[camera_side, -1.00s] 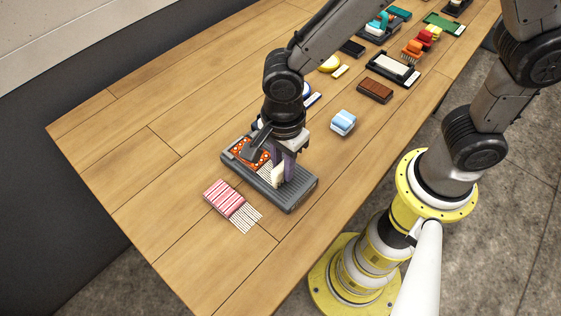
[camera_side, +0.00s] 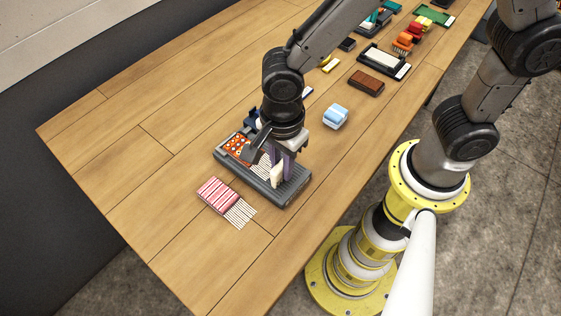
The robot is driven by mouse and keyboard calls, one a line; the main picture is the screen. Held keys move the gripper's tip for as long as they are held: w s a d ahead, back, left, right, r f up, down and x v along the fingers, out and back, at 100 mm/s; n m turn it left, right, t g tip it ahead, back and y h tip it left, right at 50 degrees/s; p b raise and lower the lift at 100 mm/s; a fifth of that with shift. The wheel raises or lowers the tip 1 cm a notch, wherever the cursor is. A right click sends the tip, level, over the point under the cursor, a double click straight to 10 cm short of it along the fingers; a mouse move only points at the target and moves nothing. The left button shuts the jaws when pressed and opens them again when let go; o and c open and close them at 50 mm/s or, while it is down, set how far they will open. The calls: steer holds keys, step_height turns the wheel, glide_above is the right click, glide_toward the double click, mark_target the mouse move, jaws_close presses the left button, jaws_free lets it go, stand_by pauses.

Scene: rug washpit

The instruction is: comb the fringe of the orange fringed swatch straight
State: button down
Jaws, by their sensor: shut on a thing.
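The orange swatch (camera_side: 237,145) with pale dots lies on a dark grey ribbed board (camera_side: 290,188). Its pale fringe (camera_side: 263,162) points right across the board, with strands visible between the swatch and my gripper. My gripper (camera_side: 282,164) points down over the board at the fringe's right part. It is shut on a cream comb (camera_side: 277,175), which hangs low at the board. The comb's teeth are too small to make out, and I cannot tell whether it touches the strands. My wrist hides part of the swatch's far side.
A light blue block (camera_side: 336,115) and a brown block (camera_side: 367,82) stand behind to the right. More brushes and trays crowd the far end. The front table is clear.

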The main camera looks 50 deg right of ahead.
steer(key=shift+s+d+f, duration=0.1)
steer(key=shift+r, duration=2.6)
